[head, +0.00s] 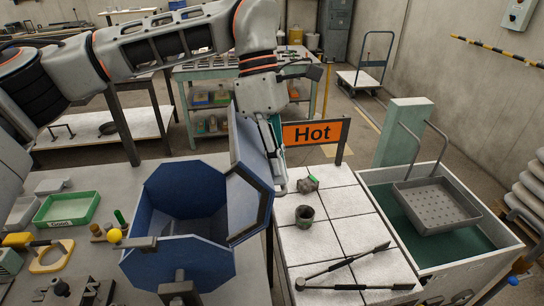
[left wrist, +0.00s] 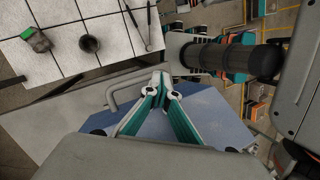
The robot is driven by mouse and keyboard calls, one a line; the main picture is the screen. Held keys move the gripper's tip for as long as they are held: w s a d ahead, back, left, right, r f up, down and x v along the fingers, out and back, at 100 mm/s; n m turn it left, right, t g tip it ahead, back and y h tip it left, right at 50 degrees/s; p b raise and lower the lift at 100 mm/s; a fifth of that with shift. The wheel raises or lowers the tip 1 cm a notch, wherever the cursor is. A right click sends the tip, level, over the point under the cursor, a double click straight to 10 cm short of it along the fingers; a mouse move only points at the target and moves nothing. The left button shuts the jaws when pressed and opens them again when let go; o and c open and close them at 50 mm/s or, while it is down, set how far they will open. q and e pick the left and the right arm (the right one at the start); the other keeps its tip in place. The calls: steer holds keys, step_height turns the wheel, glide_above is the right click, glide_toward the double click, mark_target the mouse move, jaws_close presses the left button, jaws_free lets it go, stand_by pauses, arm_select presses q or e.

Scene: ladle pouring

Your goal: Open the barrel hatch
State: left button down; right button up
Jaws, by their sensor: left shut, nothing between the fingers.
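The blue eight-sided barrel (head: 178,262) stands on the table at centre left, and its dark inside shows from above. Its blue hatch (head: 248,160) stands swung up along the barrel's right side, leaning outward. My left gripper (head: 281,186) is on the right, outer side of the hatch, with its fingers pointing down. It is shut and empty; I cannot tell whether it touches the hatch. In the left wrist view the shut fingertips (left wrist: 160,80) show in front of a blue panel (left wrist: 205,108). My right gripper is out of view.
A green tray (head: 68,208) is at left.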

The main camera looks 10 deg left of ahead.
arm_select(q)
steer(key=shift+w+d+f+y, duration=0.15)
steer(key=shift+d+f+y, duration=0.55)
steer(key=shift+f+y, duration=0.15)
steer(key=shift+w, duration=0.1)
